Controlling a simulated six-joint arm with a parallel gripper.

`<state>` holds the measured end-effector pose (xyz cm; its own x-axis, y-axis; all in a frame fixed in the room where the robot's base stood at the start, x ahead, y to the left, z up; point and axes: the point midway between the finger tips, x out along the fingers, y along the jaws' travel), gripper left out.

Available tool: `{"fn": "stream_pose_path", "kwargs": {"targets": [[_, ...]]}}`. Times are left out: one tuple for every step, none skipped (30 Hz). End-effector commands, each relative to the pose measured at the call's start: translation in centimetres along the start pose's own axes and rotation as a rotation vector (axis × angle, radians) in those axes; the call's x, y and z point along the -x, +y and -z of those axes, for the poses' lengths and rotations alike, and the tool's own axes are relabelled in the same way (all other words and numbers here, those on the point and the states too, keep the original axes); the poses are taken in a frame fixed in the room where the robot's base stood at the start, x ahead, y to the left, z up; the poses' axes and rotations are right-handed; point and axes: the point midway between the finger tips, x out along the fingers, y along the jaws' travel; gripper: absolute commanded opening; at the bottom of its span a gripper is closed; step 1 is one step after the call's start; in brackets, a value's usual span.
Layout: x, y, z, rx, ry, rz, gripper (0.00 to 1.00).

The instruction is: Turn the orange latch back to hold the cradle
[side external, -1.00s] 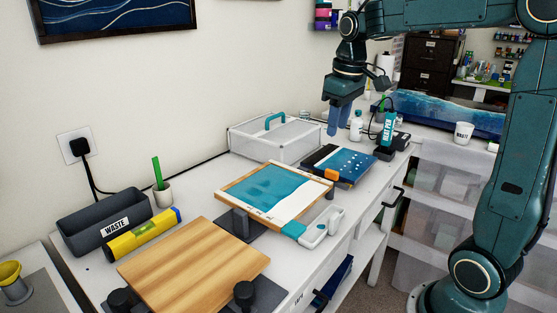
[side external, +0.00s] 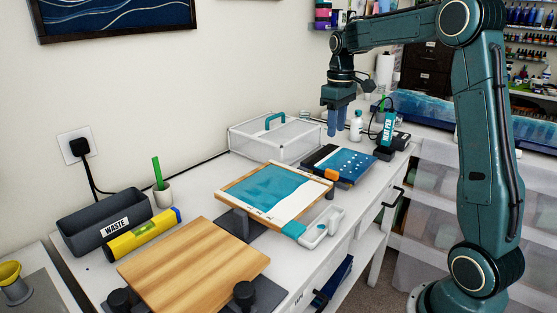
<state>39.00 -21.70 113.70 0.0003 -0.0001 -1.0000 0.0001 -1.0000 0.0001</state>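The orange latch (side external: 331,174) is a small block at the right corner of a wood-framed panel, close to the dark blue board. The framed panel (side external: 262,188), with a teal and white face, appears to be the cradle; it sits raised on a dark support (side external: 240,222). My gripper (side external: 336,130) points down behind and above the latch, over the back of the bench near the blue board, apart from both. Its blue fingers look close together; whether they are open or shut is unclear. Nothing shows between them. How the latch meets the frame is too small to tell.
A dark blue board (side external: 345,165) lies beside the latch. A white case (side external: 275,140) with a teal handle stands behind the panel.

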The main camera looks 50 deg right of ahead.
Motion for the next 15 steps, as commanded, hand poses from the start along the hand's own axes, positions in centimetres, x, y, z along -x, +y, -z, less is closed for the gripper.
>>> {"fn": "stream_pose_path", "kwargs": {"targets": [[-0.4,0.0,0.0,0.0,-0.003,0.002,0.36],[-0.7,0.0,0.0,0.0,-0.003,0.002,0.36],[-1.1,0.0,0.0,0.0,-0.002,0.001,0.36],[-1.4,-0.1,0.0,0.0,-0.003,0.002,0.36],[-1.8,-0.1,-0.1,0.0,-0.004,0.002,0.36],[-2.2,-0.1,-0.1,0.0,-0.003,0.002,0.36],[-2.6,-0.1,-0.1,0.0,-0.004,0.002,0.36],[-3.1,-0.1,-0.1,0.0,-0.004,0.002,0.36],[-3.6,-0.1,-0.1,0.0,-0.004,0.002,0.36],[-4.1,-0.1,-0.1,0.0,-0.004,0.002,0.36],[-4.6,-0.1,-0.1,0.0,-0.004,0.002,0.36],[-5.2,-0.1,-0.1,0.0,-0.004,0.002,0.36],[-5.7,-0.1,-0.1,0.0,-0.004,0.002,0.36],[-6.1,-0.1,-0.1,0.0,-0.005,0.002,0.36],[-6.7,-0.1,-0.1,0.0,-0.003,0.002,0.36]]}}
